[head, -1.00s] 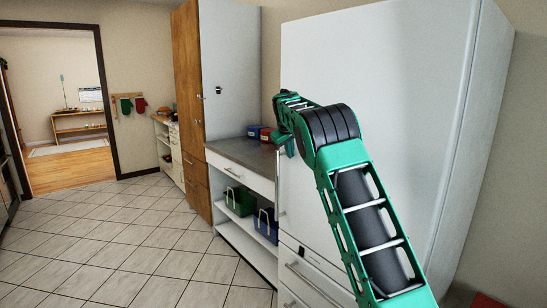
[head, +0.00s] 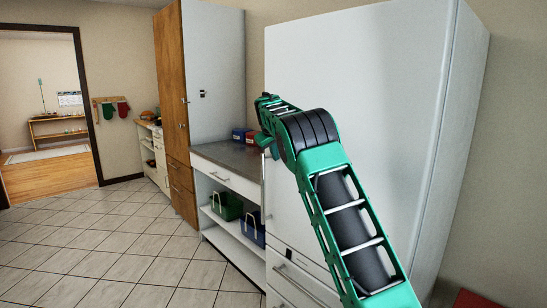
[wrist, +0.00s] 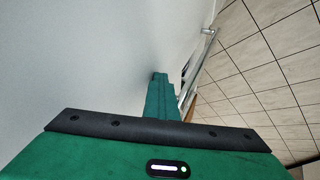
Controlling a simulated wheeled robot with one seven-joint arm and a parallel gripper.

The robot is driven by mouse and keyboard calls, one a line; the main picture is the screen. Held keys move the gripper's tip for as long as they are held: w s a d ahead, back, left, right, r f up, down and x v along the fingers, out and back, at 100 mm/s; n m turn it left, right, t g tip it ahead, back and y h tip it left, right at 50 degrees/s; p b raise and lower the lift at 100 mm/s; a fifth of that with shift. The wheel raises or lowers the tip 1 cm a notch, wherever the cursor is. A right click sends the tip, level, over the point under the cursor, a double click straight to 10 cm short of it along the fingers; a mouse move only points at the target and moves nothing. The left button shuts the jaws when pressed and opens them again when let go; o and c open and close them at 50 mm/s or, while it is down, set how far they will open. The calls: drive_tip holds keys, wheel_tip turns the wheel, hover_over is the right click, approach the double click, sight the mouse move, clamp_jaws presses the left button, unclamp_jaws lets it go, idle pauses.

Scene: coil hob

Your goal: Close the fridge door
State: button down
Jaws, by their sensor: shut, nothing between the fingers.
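The white fridge (head: 350,90) stands tall at the right in the head view. Its broad door front faces me and its side shows at the right. The door looks flush or nearly flush with the body; a small gap cannot be ruled out. My gripper (head: 268,140) is at the left edge of the door front, partly hidden behind my wrist. In the wrist view, my gripper's fingers (wrist: 158,95) are shut and empty, close beside a smooth white surface (wrist: 85,60), apparently the door. Whether they touch it is unclear.
A metal bar handle (wrist: 197,65) shows beyond the fingers in the wrist view. Left of the fridge are a counter (head: 228,156) with open shelves and a tall wood and white cabinet (head: 215,75). Drawers (head: 300,280) sit low below the door. The tiled floor (head: 110,240) at the left is clear.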

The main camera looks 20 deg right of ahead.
drive_tip(key=shift+s+a+f, duration=0.15)
drive_tip(key=shift+a+f, duration=0.05)
drive_tip(key=shift+a, duration=0.85)
drive_tip(key=a+f+v, duration=0.1)
drive_tip(key=v, duration=0.9)
drive_tip(key=s+d+f+m+g+y, duration=0.1)
drive_tip(key=s+d+f+m, duration=0.15)
drive_tip(key=s, duration=0.75)
drive_tip(key=s+d+f+m+g, duration=0.1)
drive_tip(key=s+d, duration=0.2)
drive_tip(key=s, duration=0.7)
drive_tip(key=s+d+f+m+g+y, duration=0.1)
drive_tip(key=s+d+f, duration=0.15)
drive_tip(key=s, duration=0.75)
drive_tip(key=s+a+f+m+g, duration=0.1)
drive_tip(key=s+f, duration=0.3)
drive_tip(key=s, duration=0.7)
drive_tip(key=s+a+f+m+g+y, duration=0.1)
drive_tip(key=s+a+f, duration=0.3)
drive_tip(key=s, duration=0.6)
drive_tip(key=s+a+f+m+y, duration=0.1)
drive_tip(key=s+f, duration=0.4)
drive_tip(key=s, duration=0.6)
drive_tip(key=shift+s+a+f+g, duration=0.35)
drive_tip(key=shift+s+a+g, duration=0.05)
drive_tip(key=shift+a, duration=0.35)
drive_tip(key=shift+w+m, duration=0.15)
drive_tip(key=shift+m, duration=0.1)
